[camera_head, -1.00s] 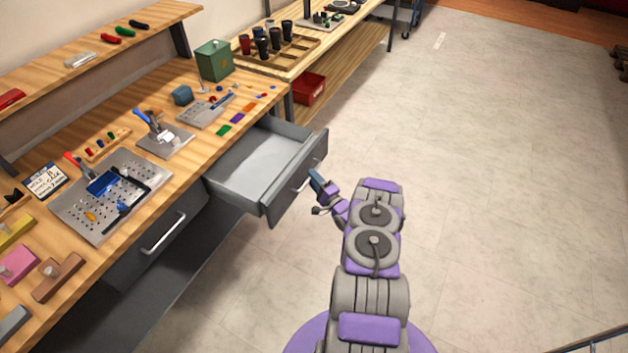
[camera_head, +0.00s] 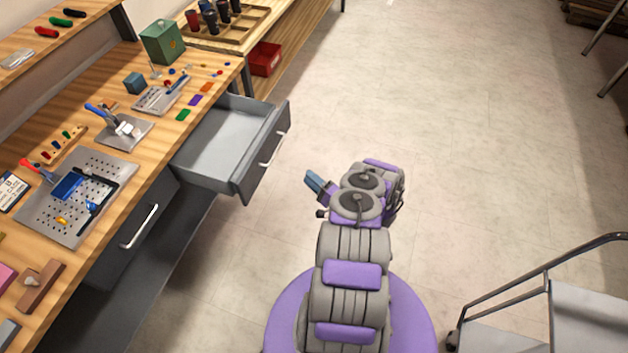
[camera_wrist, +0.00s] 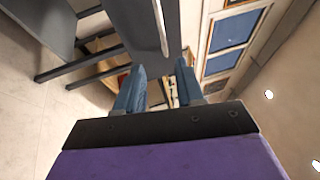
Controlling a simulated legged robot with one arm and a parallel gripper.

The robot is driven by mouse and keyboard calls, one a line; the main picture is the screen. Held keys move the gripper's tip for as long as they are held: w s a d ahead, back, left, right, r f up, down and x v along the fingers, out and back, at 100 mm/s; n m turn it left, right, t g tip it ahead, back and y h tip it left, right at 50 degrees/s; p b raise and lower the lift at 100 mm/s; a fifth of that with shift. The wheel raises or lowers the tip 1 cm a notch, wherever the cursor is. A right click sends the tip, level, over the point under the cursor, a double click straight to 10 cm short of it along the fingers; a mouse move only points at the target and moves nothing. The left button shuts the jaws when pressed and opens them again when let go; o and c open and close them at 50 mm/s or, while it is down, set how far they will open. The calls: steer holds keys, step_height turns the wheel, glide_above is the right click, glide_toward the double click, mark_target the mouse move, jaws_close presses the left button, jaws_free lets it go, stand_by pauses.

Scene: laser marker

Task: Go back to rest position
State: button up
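My gripper (camera_head: 317,184) is beside my folded arm in the head view, over the open floor to the right of the workbench. In the wrist view my gripper (camera_wrist: 158,85) has its two blue fingers apart with nothing between them. The upper grey drawer (camera_head: 220,143) of the bench stands open and looks empty. My gripper is clear of the drawer, to its right and nearer to me. A lower drawer front with a metal handle (camera_head: 139,227) is shut.
The wooden workbench (camera_head: 110,192) runs along the left with fixtures and tools on it. A second table with a tray of dark cups (camera_head: 222,14) and a red bin (camera_head: 264,59) stand beyond. A grey cart (camera_head: 590,315) is at the lower right. The floor between is free.

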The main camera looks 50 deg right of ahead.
steer(key=shift+s+f, duration=0.2)
steer(key=shift+s, duration=0.4)
